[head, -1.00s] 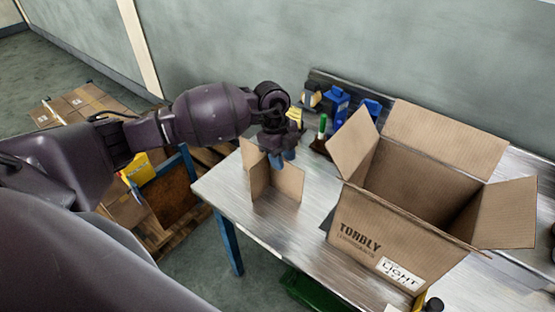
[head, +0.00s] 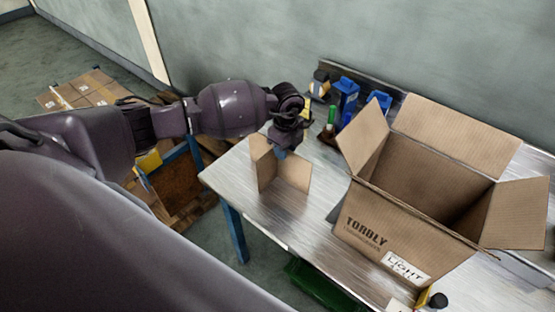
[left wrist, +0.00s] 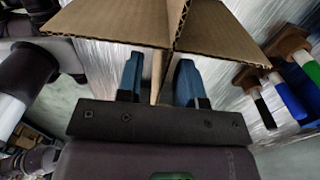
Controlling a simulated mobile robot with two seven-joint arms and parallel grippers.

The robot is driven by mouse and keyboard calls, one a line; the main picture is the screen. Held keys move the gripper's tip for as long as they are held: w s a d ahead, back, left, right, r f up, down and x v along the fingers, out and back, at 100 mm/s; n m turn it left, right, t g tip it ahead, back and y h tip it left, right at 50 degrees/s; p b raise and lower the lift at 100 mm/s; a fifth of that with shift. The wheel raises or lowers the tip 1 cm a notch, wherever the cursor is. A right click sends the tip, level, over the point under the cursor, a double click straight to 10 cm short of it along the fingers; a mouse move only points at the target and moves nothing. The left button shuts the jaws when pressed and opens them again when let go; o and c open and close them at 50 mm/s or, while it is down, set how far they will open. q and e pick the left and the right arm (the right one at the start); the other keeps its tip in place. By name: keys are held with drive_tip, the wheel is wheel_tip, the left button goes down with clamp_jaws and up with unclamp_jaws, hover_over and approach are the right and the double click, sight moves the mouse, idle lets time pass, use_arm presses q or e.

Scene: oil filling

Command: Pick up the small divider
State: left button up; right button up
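The small divider (head: 291,174) is brown cardboard with upright panels meeting at angles. It stands on the left end of the metal table. My left gripper (head: 282,152) is at the divider's top, partly hiding it. In the left wrist view, its two blue fingers (left wrist: 158,82) are apart, with the edge of a divider panel between them. Gaps show on both sides of that edge. Other divider panels (left wrist: 105,22) spread out beyond the fingertips. My right gripper is not in view.
A large open cardboard box (head: 400,235) marked TORBLY stands on the table (head: 262,218) right of the divider. Blue bottles (head: 345,92) and a green-handled tool (head: 331,117) are near the back wall. A pallet with boxes (head: 85,92) is on the floor at left.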

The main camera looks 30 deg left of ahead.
sight(277, 161)
use_arm(q)
drive_tip(key=shift+w+d+f, duration=0.1)
drive_tip(key=shift+w+f, duration=0.05)
drive_tip(key=shift+f, duration=1.55)
clamp_jaws()
drive_tip(key=shift+r, duration=0.1)
